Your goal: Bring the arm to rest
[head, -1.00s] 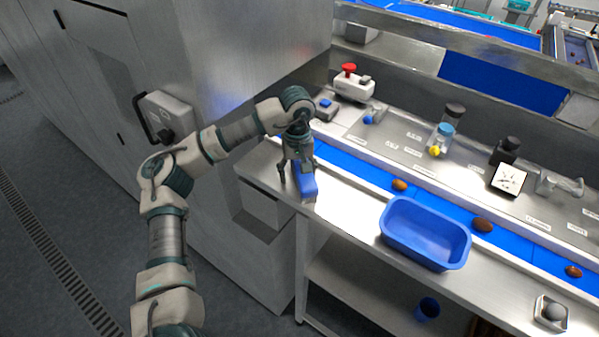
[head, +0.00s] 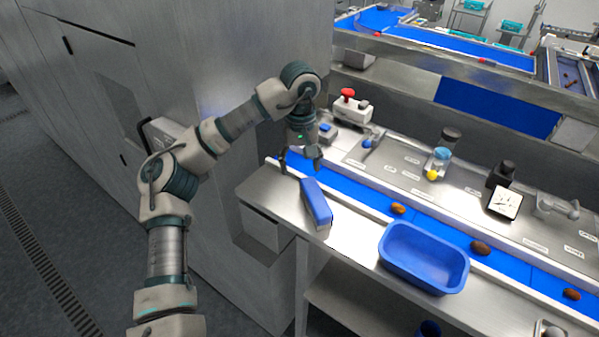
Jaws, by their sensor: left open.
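My left arm comes in from the left and bends over the near left end of the metal bench. My left gripper (head: 301,162) is open and empty, with its fingers apart. It hangs above the left end of the blue belt. A blue and grey block-like object (head: 316,204) lies on the bench top just below and to the right of the gripper, apart from it. My right arm and gripper do not show.
A blue tub (head: 425,258) stands on the bench. Several brown dates, one here (head: 480,248), lie on the blue belt (head: 370,199). A white box with a red button (head: 350,106) stands behind the gripper. A tall metal cabinet (head: 240,50) is close on the left.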

